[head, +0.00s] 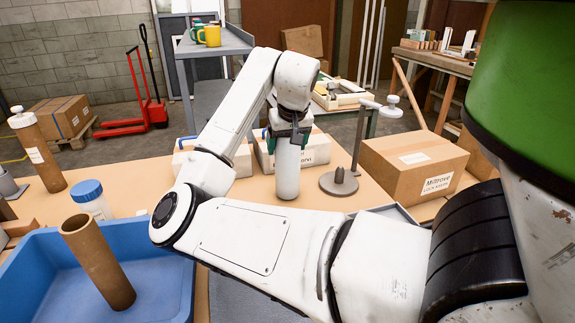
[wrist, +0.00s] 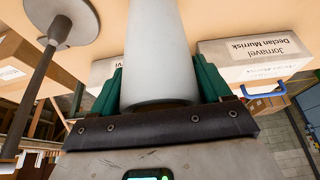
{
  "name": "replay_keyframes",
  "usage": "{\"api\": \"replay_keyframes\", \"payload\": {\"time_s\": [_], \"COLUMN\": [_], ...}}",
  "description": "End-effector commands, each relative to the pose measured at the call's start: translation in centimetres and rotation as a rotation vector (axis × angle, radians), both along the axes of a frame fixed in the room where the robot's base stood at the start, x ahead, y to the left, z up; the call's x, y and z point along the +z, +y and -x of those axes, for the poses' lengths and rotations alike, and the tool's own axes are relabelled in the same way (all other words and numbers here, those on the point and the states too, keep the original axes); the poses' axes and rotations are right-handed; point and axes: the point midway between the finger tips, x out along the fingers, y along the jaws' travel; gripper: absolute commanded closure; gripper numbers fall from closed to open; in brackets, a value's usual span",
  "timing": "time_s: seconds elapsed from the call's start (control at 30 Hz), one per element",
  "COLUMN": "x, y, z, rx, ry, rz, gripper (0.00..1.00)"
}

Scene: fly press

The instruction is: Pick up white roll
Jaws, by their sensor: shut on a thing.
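The white roll (head: 287,170) stands upright on the tan table top, in front of the pale boxes. My gripper (head: 287,131) is around its upper part and shut on it. In the wrist view the white roll (wrist: 160,60) fills the middle, between the two green fingers of my gripper (wrist: 160,88). The green fingers touch its sides. Its base looks to be on or very near the table; I cannot tell if there is a gap.
A grey stand (head: 340,181) with an upright rod is right of the roll, beside a cardboard box (head: 413,163). Pale boxes (head: 240,160) stand behind. A blue bin (head: 160,270) with a brown tube (head: 97,262) is front left. A blue-capped jar (head: 90,198) stands behind the bin.

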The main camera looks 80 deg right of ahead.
Motion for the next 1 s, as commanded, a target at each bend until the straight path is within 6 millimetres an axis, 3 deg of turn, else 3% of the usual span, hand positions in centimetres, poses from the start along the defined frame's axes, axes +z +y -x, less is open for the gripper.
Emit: {"api": "replay_keyframes", "payload": {"time_s": [0.3,0.73,1.0], "x": [0.0,0.7,3.8], "y": [0.0,-0.1,0.2], "z": [0.0,0.0,0.3], "rx": [0.0,0.0,-0.003], "ry": [0.0,-0.002,-0.001], "rz": [0.001,0.004,0.005], "gripper": [1.0,1.0,1.0]}}
